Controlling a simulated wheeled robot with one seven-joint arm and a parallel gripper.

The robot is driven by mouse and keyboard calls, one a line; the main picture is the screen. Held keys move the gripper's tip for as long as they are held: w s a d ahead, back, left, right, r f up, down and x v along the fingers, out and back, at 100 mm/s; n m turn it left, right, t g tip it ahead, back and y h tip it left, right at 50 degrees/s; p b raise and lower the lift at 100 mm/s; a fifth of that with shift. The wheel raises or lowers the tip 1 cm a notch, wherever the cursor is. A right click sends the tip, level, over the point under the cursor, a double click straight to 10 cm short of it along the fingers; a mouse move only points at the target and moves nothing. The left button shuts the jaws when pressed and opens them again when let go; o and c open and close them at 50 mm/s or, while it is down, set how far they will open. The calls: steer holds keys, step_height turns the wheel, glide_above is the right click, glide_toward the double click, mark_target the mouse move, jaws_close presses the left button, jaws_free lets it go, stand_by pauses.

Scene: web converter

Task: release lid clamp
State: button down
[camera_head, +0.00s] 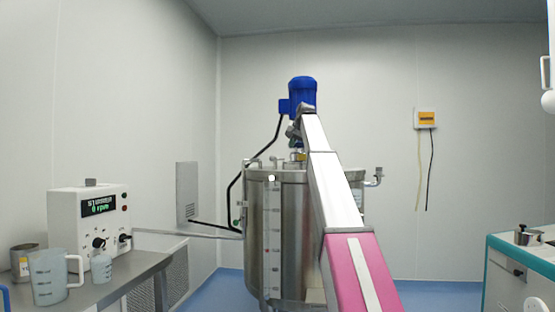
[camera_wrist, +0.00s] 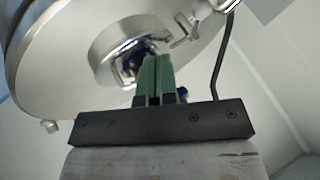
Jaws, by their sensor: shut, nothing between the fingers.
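A steel tank (camera_head: 285,235) with a lid stands in the middle of the head view, a blue motor (camera_head: 302,92) above it. My arm reaches across its right side and hides part of the lid. In the wrist view the round lid (camera_wrist: 52,62) fills the upper left, seen at a steep tilt. A small metal fitting with a handle-like shape (camera_wrist: 186,38) shows near its right edge; I cannot tell if it is the clamp. My gripper (camera_wrist: 155,62) has green fingers close together, empty, in front of the lid. I cannot tell whether they touch anything.
A control box (camera_head: 92,232) sits on the left bench (camera_head: 130,272) with a jug (camera_head: 48,278) and a small bottle (camera_head: 100,262). A teal-edged cabinet (camera_head: 505,275) stands at the right. A dark cable (camera_wrist: 222,60) runs beside the lid in the wrist view.

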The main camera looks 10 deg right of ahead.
mark_target(273, 159)
steer(key=shift+f, duration=0.15)
steer(key=x, duration=0.9)
steer(key=shift+w+f, duration=0.25)
steer(key=shift+w, duration=0.05)
steer(key=w+a, duration=0.1)
steer(key=a, duration=0.1)
steer(key=shift+w+a+r, duration=0.15)
steer(key=shift+a+r, duration=0.1)
steer(key=shift+w+a+r, duration=0.1)
steer(key=shift+w+a, duration=0.2)
steer(key=shift+a, duration=0.25)
steer(key=shift+a, duration=0.1)
